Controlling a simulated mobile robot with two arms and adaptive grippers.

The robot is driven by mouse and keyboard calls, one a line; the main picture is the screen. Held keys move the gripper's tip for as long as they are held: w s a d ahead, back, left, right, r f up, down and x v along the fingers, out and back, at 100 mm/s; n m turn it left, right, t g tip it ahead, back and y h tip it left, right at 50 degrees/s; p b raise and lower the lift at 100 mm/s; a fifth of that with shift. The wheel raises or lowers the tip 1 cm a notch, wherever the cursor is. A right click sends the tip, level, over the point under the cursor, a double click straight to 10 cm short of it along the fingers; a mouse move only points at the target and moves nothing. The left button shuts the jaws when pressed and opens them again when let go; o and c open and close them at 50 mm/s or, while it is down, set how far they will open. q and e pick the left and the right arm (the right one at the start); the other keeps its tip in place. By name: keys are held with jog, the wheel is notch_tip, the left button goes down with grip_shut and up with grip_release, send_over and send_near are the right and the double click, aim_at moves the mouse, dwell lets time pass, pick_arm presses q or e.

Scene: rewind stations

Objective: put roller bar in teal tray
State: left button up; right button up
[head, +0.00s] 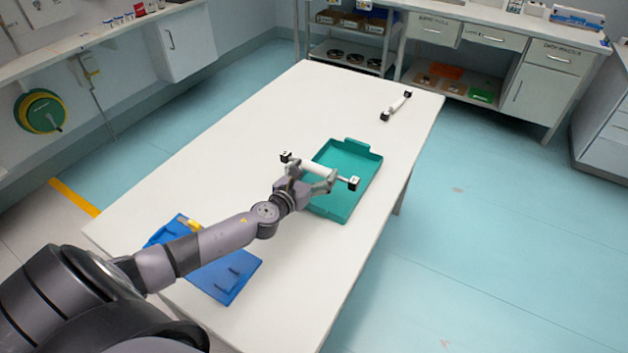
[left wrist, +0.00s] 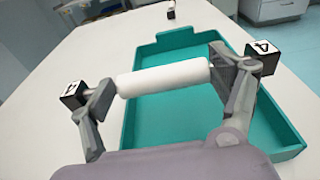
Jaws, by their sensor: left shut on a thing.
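My left gripper (head: 311,180) is shut on a white roller bar (head: 322,171) with black cube ends. In the left wrist view the gripper's fingers (left wrist: 168,82) clasp the white roller (left wrist: 163,79) near both its ends, with a cube showing outside each finger. The bar is held above the teal tray (head: 361,184), its left end reaching past the tray's left side in the head view. The teal tray also shows beneath the bar in the left wrist view (left wrist: 185,39); it looks empty. A second roller bar (head: 397,106) lies at the table's far end. My right gripper is not visible.
The white table (head: 240,130) is mostly clear around the tray. A blue tray or fixture (head: 240,280) lies at the near end, partly behind my left arm. Shelves and a drawer bench (head: 490,38) stand beyond the table.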

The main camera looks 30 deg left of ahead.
pick_arm(q)
notch_tip(320, 180, down, 2)
jog(key=shift+w+f, duration=0.1)
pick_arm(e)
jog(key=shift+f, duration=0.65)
pick_arm(q)
jog(key=shift+f+b, duration=0.6)
jog(key=shift+b, duration=0.25)
jog(key=o, duration=1.3)
jog(key=shift+d+f, duration=0.1)
jog(key=shift+f, duration=0.05)
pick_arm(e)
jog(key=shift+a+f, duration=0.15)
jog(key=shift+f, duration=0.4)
pick_arm(q)
jog(key=shift+o, duration=0.2)
jog(key=shift+s, duration=0.2)
